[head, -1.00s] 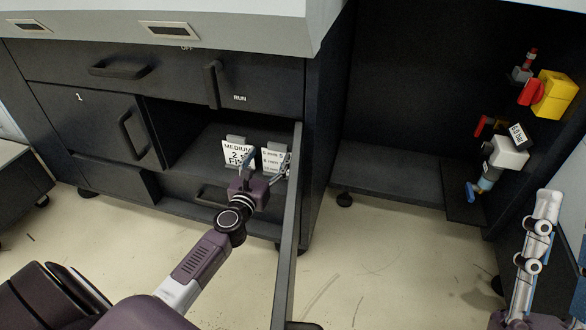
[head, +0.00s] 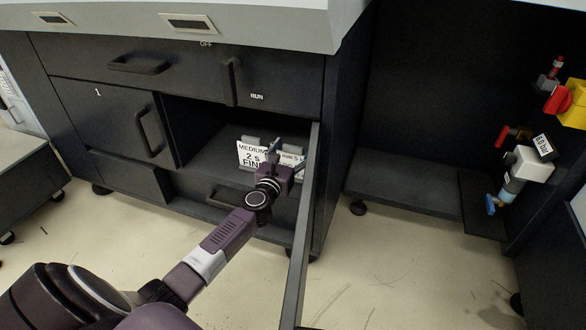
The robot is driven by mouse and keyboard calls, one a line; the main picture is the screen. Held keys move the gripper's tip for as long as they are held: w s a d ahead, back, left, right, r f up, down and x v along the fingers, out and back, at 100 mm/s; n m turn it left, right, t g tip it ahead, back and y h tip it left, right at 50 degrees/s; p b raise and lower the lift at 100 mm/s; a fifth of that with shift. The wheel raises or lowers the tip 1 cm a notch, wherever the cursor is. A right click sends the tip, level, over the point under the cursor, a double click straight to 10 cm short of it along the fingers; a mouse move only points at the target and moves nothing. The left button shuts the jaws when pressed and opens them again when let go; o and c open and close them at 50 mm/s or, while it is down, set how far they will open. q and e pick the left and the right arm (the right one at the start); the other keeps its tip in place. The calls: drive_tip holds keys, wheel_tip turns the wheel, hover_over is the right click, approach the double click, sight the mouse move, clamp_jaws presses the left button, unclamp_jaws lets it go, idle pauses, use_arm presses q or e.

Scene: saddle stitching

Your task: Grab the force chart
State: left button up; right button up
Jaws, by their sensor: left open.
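Two white cards stand side by side in the open compartment of the dark cabinet. The left card (head: 249,155) reads "MEDIUM", "2 s" and "FINE". The right card (head: 290,159) bears smaller lines of text, too small to read fully; neither shows a readable "force chart" title. My left gripper (head: 285,160) is open, its fingers in front of the right card and covering part of it. Whether the fingers touch the card I cannot tell. My right gripper is out of view.
The open cabinet door (head: 301,240) stands edge-on just right of my left gripper. A drawer handle (head: 228,196) sits below the cards. Valves, including a white unit (head: 528,164), are on the right wall.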

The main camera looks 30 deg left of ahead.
use_arm(q)
drive_tip(key=shift+c, duration=0.3)
drive_tip(key=c, duration=1.7)
drive_tip(key=shift+o, duration=0.2)
drive_tip(key=shift+r, duration=0.1)
